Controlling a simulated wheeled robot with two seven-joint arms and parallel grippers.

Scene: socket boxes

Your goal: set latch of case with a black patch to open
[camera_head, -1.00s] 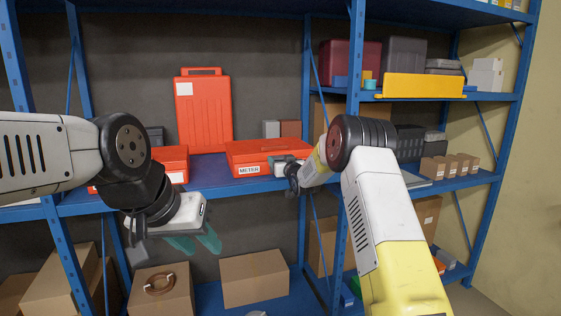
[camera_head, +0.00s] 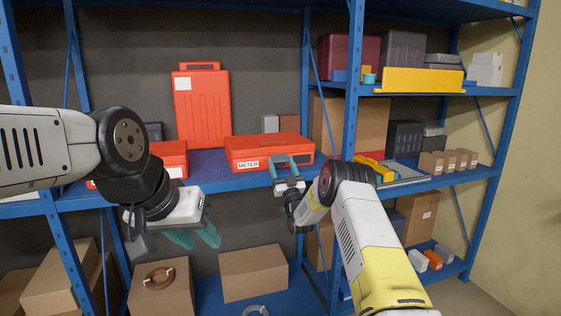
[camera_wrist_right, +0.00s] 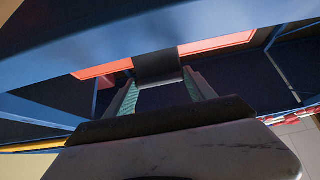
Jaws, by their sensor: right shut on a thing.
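An orange-red case with a METER label (camera_head: 240,150) lies flat on the blue middle shelf. My right gripper (camera_head: 290,160) is at the right part of its front side, its teal fingers in front of the case. In the right wrist view my fingers (camera_wrist_right: 160,88) are at either side of a dark latch-like part (camera_wrist_right: 157,64), which lies against the orange case edge (camera_wrist_right: 215,43). They are shut on this part; its exact position is hard to tell. No separate black patch is clear. My left gripper (camera_head: 192,240) is open and empty, below the shelf front.
Another orange case (camera_head: 172,155) lies to the left, partly behind my left arm. A tall orange case (camera_head: 203,115) stands upright behind. The blue shelf edge (camera_head: 235,183) runs close to my right gripper. Cardboard boxes (camera_head: 253,272) stand below.

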